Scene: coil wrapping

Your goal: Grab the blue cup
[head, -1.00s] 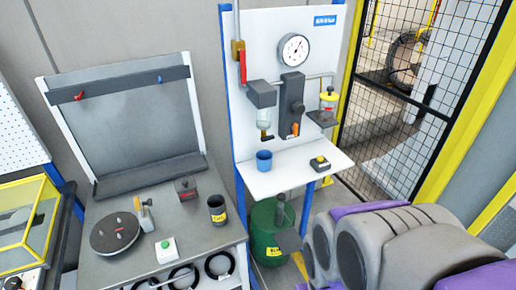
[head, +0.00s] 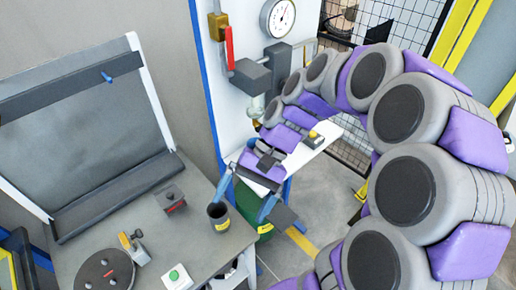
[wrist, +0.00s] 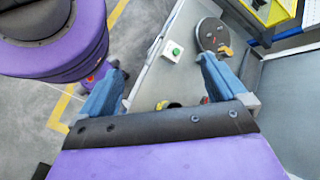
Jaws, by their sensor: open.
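My gripper (head: 238,210) is open and empty, its two blue fingers spread and angled down beside the grey workbench's right edge. The fingers also show in the wrist view (wrist: 162,64), with bench and floor beyond them. The blue cup is not visible now; in the earlier head view it stood on the white shelf (head: 310,150), which my arm now partly covers. A dark cup with a yellow label (head: 219,217) stands upright on the bench, just left of my gripper.
The workbench (head: 90,240) also holds a round dark turntable (head: 104,272), a green-button box (head: 177,278) and a small dark block (head: 171,199). A green bin (head: 264,234) is partly hidden behind my gripper. A gauge panel stands behind my arm.

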